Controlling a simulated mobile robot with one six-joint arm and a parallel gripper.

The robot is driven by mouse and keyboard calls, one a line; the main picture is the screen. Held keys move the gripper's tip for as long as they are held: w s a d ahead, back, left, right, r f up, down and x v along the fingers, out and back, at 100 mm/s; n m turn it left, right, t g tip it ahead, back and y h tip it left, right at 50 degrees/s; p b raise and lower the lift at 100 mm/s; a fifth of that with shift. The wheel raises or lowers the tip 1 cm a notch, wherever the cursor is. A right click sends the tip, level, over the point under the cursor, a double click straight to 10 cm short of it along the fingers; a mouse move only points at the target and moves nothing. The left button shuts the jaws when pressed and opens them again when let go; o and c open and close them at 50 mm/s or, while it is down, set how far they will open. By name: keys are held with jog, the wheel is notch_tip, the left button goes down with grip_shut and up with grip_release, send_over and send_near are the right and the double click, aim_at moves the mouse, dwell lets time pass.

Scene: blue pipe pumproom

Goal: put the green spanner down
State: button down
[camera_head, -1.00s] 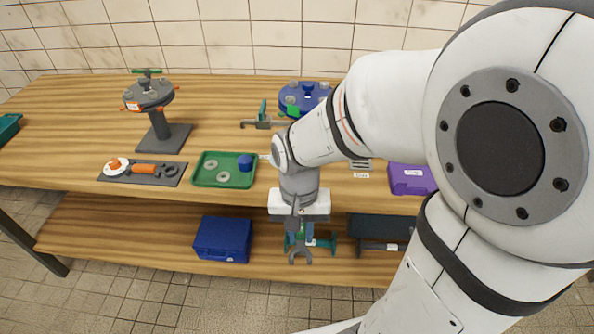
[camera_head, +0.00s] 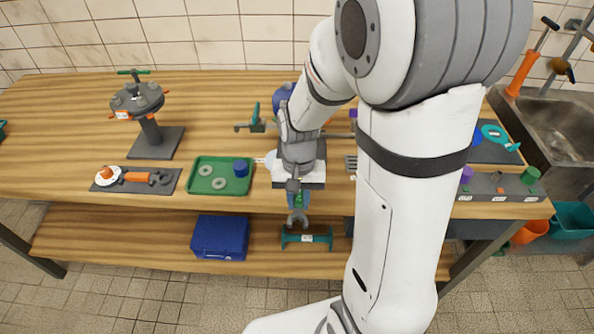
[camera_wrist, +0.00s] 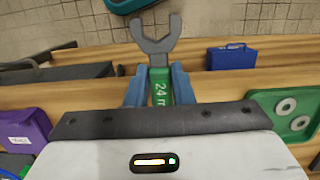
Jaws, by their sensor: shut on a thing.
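In the wrist view the two blue-grey fingers sit on either side of the green handle. Part of the handle is hidden by the gripper body.
A green tray (camera_head: 204,188) with washers and a blue piece lies left of my gripper. A dark mat (camera_head: 130,187) with an orange-handled tool is further left. A blue case (camera_head: 220,238) and a teal-ended tool (camera_head: 306,238) are on the lower shelf. Bare wood lies behind the tray.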

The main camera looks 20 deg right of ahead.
jog(key=w, duration=0.2)
jog(key=w+d, duration=0.1)
jog(key=w, duration=0.1)
jog(key=w+d+p, duration=0.1)
jog(key=w, duration=0.1)
jog(key=shift+w+f+p, duration=0.15)
jog(key=shift+f+p, duration=0.2)
jog(key=shift+f, duration=1.4)
jog(key=shift+f+b, duration=0.55)
jog(key=shift+f, duration=0.05)
jog(key=c, duration=1.3)
grip_release()
jog(key=shift+r, duration=0.1)
jog(key=shift+o, duration=0.2)
